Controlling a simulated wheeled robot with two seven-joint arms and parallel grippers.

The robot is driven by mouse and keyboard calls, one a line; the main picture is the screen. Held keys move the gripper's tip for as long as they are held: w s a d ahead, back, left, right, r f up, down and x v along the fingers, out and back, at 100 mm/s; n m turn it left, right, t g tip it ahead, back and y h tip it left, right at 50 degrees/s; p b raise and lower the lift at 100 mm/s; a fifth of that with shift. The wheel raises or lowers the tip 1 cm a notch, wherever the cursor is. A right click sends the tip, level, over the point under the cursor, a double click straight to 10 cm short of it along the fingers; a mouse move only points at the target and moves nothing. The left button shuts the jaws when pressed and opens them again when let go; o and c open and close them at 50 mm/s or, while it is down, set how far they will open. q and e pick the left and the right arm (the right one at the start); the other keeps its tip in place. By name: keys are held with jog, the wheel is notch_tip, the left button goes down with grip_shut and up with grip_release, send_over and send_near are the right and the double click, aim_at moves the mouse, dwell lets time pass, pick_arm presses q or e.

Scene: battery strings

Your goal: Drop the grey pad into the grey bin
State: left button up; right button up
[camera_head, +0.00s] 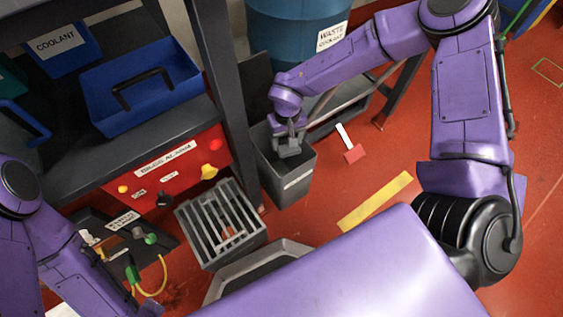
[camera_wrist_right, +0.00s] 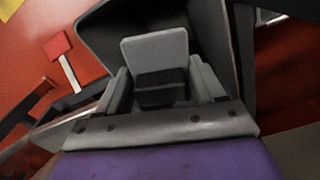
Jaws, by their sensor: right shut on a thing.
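The grey pad (camera_wrist_right: 155,48) stands between the two fingers of my right gripper in the wrist view, a flat light-grey plate with a dark lower part. My right gripper (camera_head: 288,148) is shut on it and points down at the mouth of the grey bin (camera_head: 290,188). In the wrist view the bin's dark inner wall (camera_wrist_right: 108,40) surrounds the pad on the far side. In the head view the pad is mostly hidden by the gripper. My left arm shows at the lower left, but its gripper does not show clearly.
A slatted grey crate (camera_head: 222,222) stands left of the bin. A dark shelf post (camera_head: 222,90) rises close beside the bin. A blue waste drum (camera_head: 290,40) stands behind. A red-and-white tag (camera_head: 353,153) and yellow strip (camera_head: 375,201) lie on the red floor at right.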

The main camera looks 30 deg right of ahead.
jog(key=o, duration=1.1)
notch_tip(320, 180, up, 11)
jog(key=p, duration=0.5)
jog(key=shift+f+p, duration=0.1)
jog(key=shift+p, duration=0.2)
jog(key=shift+f, duration=0.1)
